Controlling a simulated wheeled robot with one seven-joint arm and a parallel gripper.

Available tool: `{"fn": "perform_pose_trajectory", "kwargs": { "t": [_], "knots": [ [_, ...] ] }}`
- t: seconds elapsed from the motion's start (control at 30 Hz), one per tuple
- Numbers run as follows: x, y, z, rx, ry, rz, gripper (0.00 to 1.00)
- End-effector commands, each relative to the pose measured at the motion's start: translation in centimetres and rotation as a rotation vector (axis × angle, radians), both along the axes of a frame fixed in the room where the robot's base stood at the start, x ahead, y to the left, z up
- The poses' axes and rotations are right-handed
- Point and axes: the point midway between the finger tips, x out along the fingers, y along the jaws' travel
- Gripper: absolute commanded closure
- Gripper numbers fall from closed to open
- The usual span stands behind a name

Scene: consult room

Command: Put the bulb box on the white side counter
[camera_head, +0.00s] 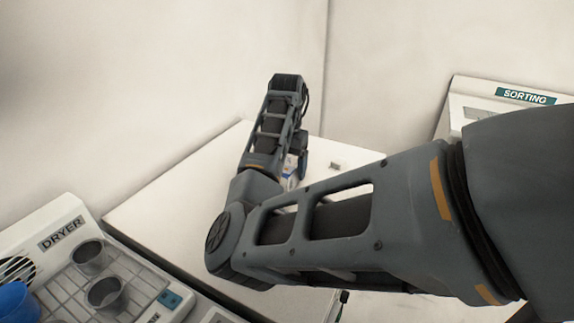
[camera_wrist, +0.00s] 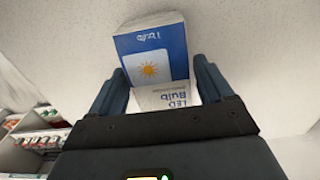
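The bulb box (camera_wrist: 152,62), white and blue with a yellow sun picture and "LED Bulb" lettering, sits between the two fingers of my gripper (camera_wrist: 160,75). The fingers press against its sides. In the head view only a small white and blue piece of the box (camera_head: 289,174) shows behind my arm, beside my gripper (camera_head: 300,150). The white side counter (camera_head: 165,215) spreads under my arm, and the arm hides much of it. I cannot tell whether the box touches the counter top.
A dryer unit (camera_head: 62,232) with grey cups (camera_head: 106,292) and a blue cup (camera_head: 16,300) stands at the lower left. A sorting unit (camera_head: 480,95) stands at the right. Stocked shelves (camera_wrist: 40,140) show in the wrist view. The counter's left part is clear.

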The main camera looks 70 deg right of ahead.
Motion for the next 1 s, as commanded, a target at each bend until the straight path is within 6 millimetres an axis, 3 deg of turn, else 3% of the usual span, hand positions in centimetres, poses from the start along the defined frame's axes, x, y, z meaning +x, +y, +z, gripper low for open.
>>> {"fn": "perform_pose_trajectory", "kwargs": {
  "t": [0.17, 0.53, 1.0],
  "knots": [
    [0.0, 0.0, 0.0, 0.0, 0.0, 0.0, 0.05],
    [0.1, -0.1, 1.2, -0.002, -0.002, 0.001, 0.05],
    [0.2, 0.0, 10.3, 0.0, -0.005, 0.0, 0.05]
  ]
}}
